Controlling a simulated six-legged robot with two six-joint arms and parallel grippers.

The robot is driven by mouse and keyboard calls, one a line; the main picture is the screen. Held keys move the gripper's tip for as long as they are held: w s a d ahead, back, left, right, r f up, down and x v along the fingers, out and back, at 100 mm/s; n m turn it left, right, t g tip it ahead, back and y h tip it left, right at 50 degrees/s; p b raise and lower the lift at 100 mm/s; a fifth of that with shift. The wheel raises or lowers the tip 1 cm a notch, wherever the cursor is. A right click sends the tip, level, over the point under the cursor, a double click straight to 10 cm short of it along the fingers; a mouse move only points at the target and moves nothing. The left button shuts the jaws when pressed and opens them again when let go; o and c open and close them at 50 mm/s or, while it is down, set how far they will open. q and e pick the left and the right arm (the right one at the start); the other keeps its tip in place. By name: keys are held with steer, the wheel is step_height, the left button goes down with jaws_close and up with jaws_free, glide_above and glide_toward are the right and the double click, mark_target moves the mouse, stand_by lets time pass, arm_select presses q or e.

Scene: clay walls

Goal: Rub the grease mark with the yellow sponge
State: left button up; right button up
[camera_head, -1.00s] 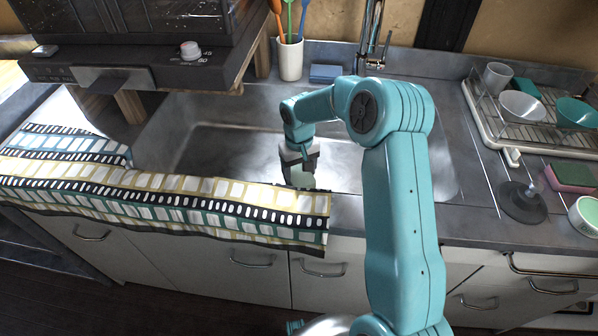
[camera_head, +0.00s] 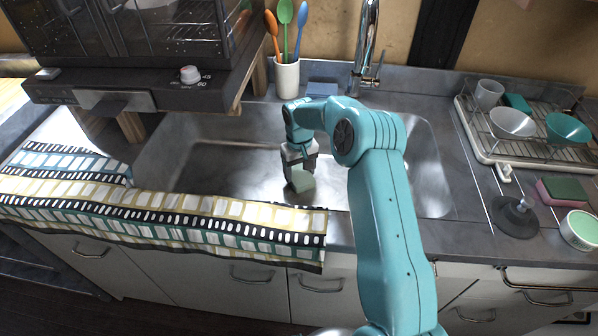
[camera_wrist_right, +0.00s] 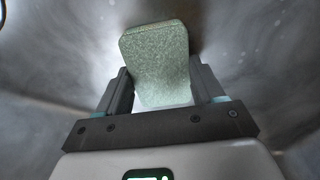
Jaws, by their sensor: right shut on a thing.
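My right gripper (camera_head: 300,162) reaches down into the metal sink (camera_head: 215,165). It is shut on a pale green sponge (camera_head: 300,182), held low in the basin behind the sink's front edge. In the right wrist view the sponge (camera_wrist_right: 158,55) sticks out between the two fingers (camera_wrist_right: 160,85), with the blurred grey sink around it. It looks green rather than yellow. I cannot tell whether the sponge touches the sink floor. I cannot pick out a grease mark for sure among the reflections. My left gripper is out of view.
A patterned towel (camera_head: 160,212) drapes over the front counter edge. The faucet (camera_head: 368,45), a utensil cup (camera_head: 287,76) and a blue sponge (camera_head: 323,89) are behind the sink. A dish rack (camera_head: 480,145), dark plunger-like tool (camera_head: 515,218), pink-green sponge (camera_head: 563,192) and round tub (camera_head: 580,229) are right.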

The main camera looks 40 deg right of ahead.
mark_target(298, 186)
steer(key=shift+s+a+f+b, duration=0.2)
steer(key=shift+s+a+b, duration=0.2)
steer(key=shift+s+a, duration=0.5)
steer(key=shift+s+a+f+b, duration=0.15)
steer(key=shift+s+a+b, duration=0.2)
steer(key=shift+s+a, duration=0.5)
steer(key=shift+s+a+r+b, duration=0.15)
steer(key=shift+s+a, duration=0.1)
steer(key=shift+a, duration=0.2)
steer(key=shift+s+a+f+b, duration=0.15)
steer(key=shift+s+a, duration=0.15)
steer(key=shift+a, duration=0.2)
steer(key=shift+s+a+r+b, duration=0.15)
steer(key=shift+s+a, duration=0.1)
steer(key=shift+a, duration=0.2)
steer(key=shift+c, duration=0.3)
step_height(298, 186, up, 6)
steer(key=p, duration=0.4)
steer(key=shift+r, duration=0.15)
steer(key=shift+w+d, duration=0.15)
steer(key=shift+w, duration=0.05)
steer(key=shift+r+p, duration=1.15)
steer(key=shift+r, duration=0.35)
